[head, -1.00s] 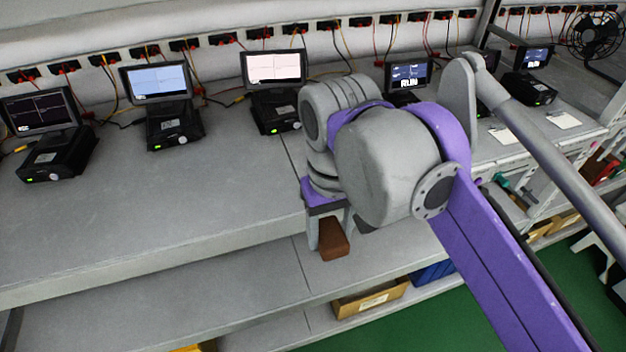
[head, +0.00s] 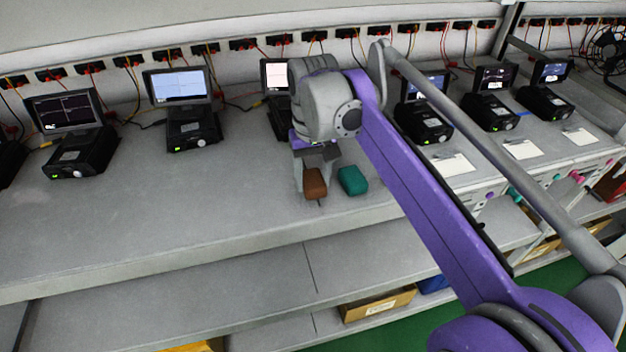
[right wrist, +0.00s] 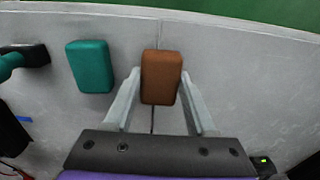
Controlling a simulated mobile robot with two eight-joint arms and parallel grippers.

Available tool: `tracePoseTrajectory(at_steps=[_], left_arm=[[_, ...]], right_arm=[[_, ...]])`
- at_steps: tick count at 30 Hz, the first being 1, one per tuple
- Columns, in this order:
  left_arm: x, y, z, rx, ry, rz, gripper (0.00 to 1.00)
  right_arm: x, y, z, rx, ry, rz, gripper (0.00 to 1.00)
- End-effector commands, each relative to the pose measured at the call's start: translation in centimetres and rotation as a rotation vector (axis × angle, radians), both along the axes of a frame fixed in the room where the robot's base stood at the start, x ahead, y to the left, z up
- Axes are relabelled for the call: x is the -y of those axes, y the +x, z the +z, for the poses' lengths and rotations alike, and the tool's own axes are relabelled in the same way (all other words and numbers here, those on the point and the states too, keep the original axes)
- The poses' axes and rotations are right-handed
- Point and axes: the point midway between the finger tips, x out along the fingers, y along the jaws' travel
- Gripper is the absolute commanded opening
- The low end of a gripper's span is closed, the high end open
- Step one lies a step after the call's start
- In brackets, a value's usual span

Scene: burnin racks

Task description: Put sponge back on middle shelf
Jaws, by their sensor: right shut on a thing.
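A brown sponge (head: 315,184), a small rounded block, is between the fingers of my right gripper (head: 312,178). The right wrist view also shows the brown sponge (right wrist: 161,76) between the two grey fingers of the right gripper (right wrist: 160,92). The gripper is shut on it, over the bench top (head: 180,210); I cannot tell whether the sponge touches the bench. A similar teal block (head: 352,180) lies on the bench just right of it, apart from the gripper. The middle shelf (head: 190,298) runs below the bench's front edge, with its visible part bare. My left gripper is not in view.
Monitors on black units, such as this one (head: 180,100), line the back of the bench, with cables behind. White cards (head: 455,163) lie at the right. A cardboard box (head: 378,305) is on the bottom shelf. The bench front left is clear.

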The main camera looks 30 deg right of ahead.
Motion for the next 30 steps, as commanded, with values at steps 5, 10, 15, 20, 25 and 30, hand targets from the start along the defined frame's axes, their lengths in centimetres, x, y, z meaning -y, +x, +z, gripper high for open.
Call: tracePoseTrajectory(at_steps=[5, 10, 15, 20, 25, 30], left_arm=[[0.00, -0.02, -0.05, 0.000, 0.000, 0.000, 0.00], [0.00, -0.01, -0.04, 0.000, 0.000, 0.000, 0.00], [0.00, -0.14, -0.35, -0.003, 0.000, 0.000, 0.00], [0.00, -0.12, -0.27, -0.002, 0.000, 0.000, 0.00], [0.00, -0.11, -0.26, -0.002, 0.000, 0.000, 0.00], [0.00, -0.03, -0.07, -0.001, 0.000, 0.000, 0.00]], right_arm=[[-0.02, -0.04, -1.23, 0.000, 0.000, 0.000, 0.12], [-0.02, -0.05, -1.19, 0.000, 0.000, 0.000, 0.12], [-0.03, -0.07, -1.66, 0.000, 0.000, 0.000, 0.12], [-0.02, -0.05, -1.56, 0.000, 0.000, 0.000, 0.83], [-0.02, -0.06, -1.54, 0.000, 0.000, 0.000, 0.86], [-0.03, -0.03, -1.25, 0.001, 0.000, 0.000, 0.86]])
